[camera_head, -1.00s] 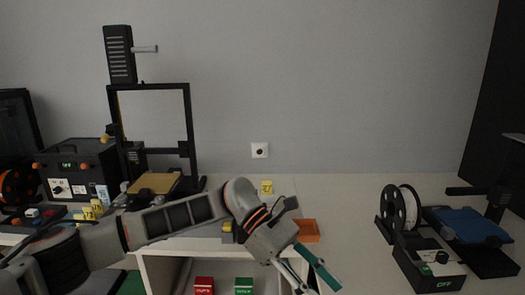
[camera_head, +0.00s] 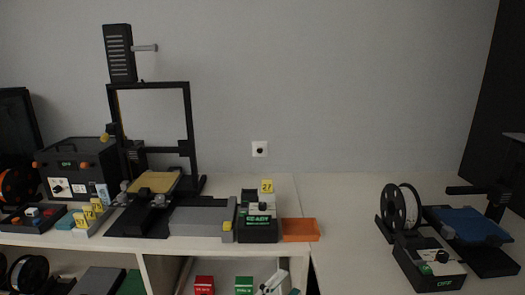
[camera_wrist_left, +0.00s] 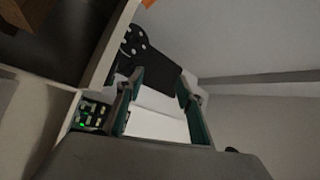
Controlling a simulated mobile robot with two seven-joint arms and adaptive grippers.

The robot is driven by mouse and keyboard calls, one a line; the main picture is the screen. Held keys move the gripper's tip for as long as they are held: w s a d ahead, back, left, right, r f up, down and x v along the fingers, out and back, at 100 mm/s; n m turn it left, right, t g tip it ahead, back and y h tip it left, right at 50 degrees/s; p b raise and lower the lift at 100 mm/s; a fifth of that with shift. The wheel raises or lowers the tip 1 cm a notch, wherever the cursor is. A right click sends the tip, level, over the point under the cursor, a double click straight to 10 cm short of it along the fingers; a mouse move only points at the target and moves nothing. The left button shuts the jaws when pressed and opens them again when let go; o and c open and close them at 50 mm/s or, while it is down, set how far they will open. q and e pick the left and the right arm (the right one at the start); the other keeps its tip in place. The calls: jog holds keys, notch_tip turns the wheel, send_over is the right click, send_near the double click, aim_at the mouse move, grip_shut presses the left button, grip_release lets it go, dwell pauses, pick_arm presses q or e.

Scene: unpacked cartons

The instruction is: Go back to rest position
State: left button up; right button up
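My left gripper (camera_head: 275,285) shows only in part at the bottom edge of the head view, low in front of the shelf. In the left wrist view its two green-padded fingers (camera_wrist_left: 160,95) stand apart, with no object clearly held between them. A pale surface and a dark perforated part of my body show beyond them. The rest of the left arm is out of the head view. My right gripper is in neither view.
A printer with a yellow bed (camera_head: 155,182) stands on the white table, beside a READY box (camera_head: 258,222) and an orange tray (camera_head: 300,230). Red (camera_head: 204,286) and green (camera_head: 244,286) boxes sit on the shelf below. A blue-bed printer (camera_head: 470,224) stands right.

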pick_arm(q)
jog(key=s+a+f+n+y, duration=0.3)
jog(key=a+f+n+y, duration=0.3)
jog(key=f, duration=0.3)
jog(key=s+a+f+n+y, duration=0.3)
jog(key=a+f+n, duration=0.3)
jog(key=a+f, duration=0.3)
jog(key=s+a+f+n+g+y, duration=0.3)
jog(key=s+a+f+n+g, duration=0.1)
jog(key=s+a+f, duration=0.6)
jog(key=shift+s+f+n+y, duration=0.35)
jog(key=shift+s+n+y, duration=0.05)
jog(key=shift+s+n, duration=0.5)
